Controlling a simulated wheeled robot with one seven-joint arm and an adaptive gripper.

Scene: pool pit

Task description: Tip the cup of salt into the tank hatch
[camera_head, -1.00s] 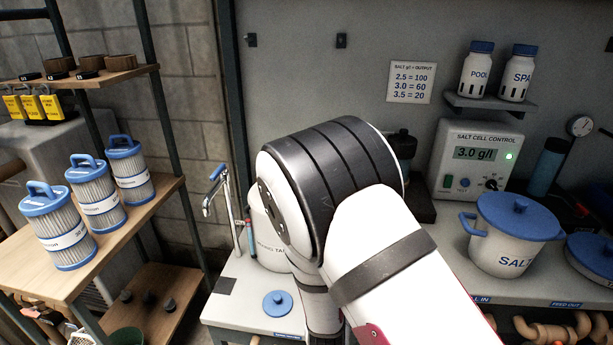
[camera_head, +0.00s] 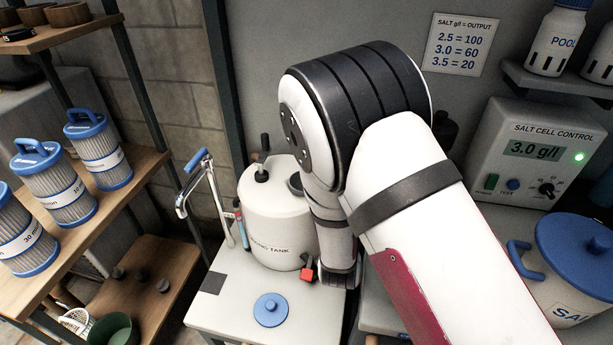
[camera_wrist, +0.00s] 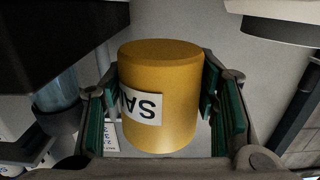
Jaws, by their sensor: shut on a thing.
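A yellow cup (camera_wrist: 160,95) with a white label, whose letters appear upside down, fills the middle of the wrist view. My gripper (camera_wrist: 162,105) is shut on it, with green pads on both sides. In the head view the cup and my fingers are hidden behind my arm. The white tank (camera_head: 272,228) stands on the pale counter, just left of my wrist. A dark round hatch opening (camera_head: 295,184) shows at its top right, partly covered by my arm. Whether any salt is in the cup cannot be seen.
A blue round lid (camera_head: 271,308) lies on the counter (camera_head: 232,318) in front of the tank. A tap (camera_head: 208,195) stands at its left. Shelves with blue-capped filters (camera_head: 52,185) are further left. The control box (camera_head: 530,150) and a blue-lidded pot (camera_head: 565,270) are at right.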

